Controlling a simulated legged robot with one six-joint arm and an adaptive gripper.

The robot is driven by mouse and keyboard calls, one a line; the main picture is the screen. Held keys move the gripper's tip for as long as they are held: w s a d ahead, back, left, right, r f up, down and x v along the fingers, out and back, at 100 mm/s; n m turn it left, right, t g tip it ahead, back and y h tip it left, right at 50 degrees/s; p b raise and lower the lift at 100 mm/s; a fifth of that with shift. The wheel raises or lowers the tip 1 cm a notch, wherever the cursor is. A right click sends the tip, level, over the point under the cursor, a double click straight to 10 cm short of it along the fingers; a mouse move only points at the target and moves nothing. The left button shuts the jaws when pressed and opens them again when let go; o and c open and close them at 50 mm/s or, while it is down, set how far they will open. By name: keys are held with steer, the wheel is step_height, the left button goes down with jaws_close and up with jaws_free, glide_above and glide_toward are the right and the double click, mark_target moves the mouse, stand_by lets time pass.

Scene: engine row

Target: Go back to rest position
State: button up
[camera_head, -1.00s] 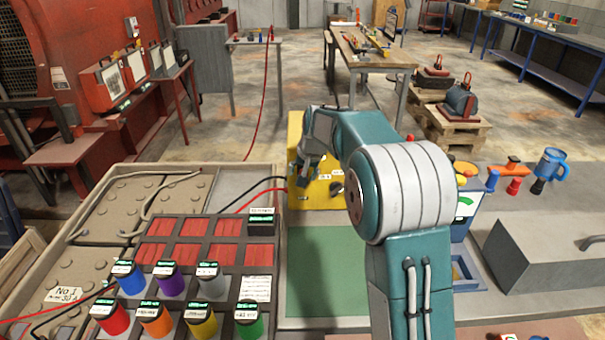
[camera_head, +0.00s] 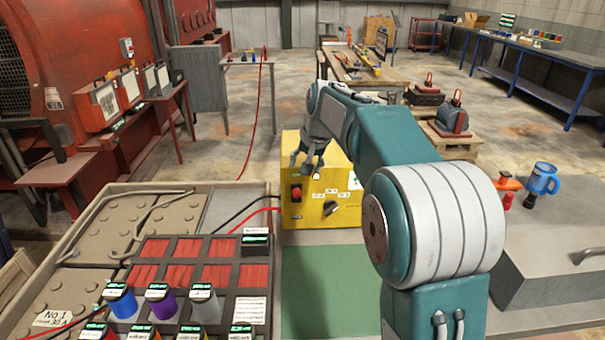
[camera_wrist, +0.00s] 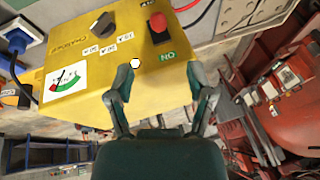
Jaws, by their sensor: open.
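My gripper (camera_head: 308,160) is at the end of my teal and white arm, in front of the upper left part of a yellow box. In the wrist view my gripper (camera_wrist: 162,88) shows two teal-grey fingers spread apart with nothing between them. The yellow box (camera_head: 315,212) stands at the back of the bench; it also shows in the wrist view (camera_wrist: 75,75). The box carries a red button (camera_wrist: 158,27) marked ON, a dark knob (camera_wrist: 104,24) and a dial with a needle (camera_wrist: 65,82). I cannot tell whether the fingers touch the box.
A rack (camera_head: 226,312) holds several coloured capped cylinders at the front left. A green mat (camera_head: 325,285) lies bare before the yellow box. Cables run left of the box.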

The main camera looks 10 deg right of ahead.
steer(key=s+a+r+n+h, duration=0.1)
steer(key=s+r, duration=0.1)
steer(key=s, duration=0.8)
steer(key=s+a+r+n, duration=0.1)
steer(key=s+r, duration=0.1)
steer(key=s, duration=0.8)
steer(key=s+f+n, duration=0.1)
steer(key=s+f, duration=0.2)
steer(key=s, duration=0.5)
steer(key=s+f+n+t, duration=0.1)
steer(key=s+f, duration=0.3)
steer(key=s, duration=0.4)
steer(key=shift+d+f+h, duration=0.25)
steer(key=shift+h, duration=0.05)
